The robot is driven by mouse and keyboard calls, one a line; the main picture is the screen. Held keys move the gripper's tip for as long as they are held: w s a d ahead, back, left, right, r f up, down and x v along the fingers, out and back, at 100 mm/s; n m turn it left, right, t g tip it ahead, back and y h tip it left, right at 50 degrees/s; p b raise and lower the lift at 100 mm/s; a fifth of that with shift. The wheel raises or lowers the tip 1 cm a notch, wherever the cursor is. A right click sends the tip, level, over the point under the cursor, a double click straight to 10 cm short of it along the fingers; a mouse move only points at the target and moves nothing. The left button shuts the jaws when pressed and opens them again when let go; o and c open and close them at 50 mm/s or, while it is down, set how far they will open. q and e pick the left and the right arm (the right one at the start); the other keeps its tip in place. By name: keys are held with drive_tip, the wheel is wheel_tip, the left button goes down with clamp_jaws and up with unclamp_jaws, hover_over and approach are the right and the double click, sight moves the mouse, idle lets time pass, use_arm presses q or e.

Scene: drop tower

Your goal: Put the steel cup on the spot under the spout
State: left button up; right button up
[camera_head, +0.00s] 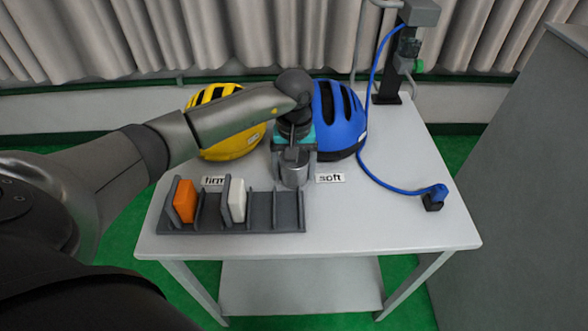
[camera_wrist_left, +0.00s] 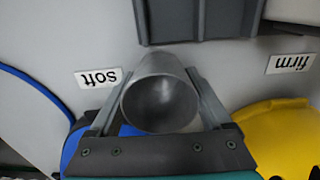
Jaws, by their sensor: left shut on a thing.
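The steel cup (camera_head: 294,175) is a plain grey cylinder between the "firm" and "soft" labels, in front of the two helmets. My left gripper (camera_head: 294,162) reaches over it from above and is shut on it, one finger on each side. In the left wrist view the cup (camera_wrist_left: 160,100) shows its open mouth towards the camera, between the fingers. I cannot tell whether its base touches the table. I cannot make out a spout or a marked spot. My right gripper is not in view.
A yellow helmet (camera_head: 238,137) and a blue helmet (camera_head: 338,118) stand behind. A dark rack (camera_head: 262,225) with an orange block (camera_head: 185,201) and a white block (camera_head: 236,199) lies in front. A stand (camera_head: 387,85) with a blue cable (camera_head: 370,170) is back right. The white table (camera_head: 390,225) is clear front right.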

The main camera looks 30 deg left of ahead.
use_arm(q)
drive_tip(key=o, duration=1)
drive_tip(key=shift+o, duration=1.1)
drive_tip(key=shift+r, duration=0.1)
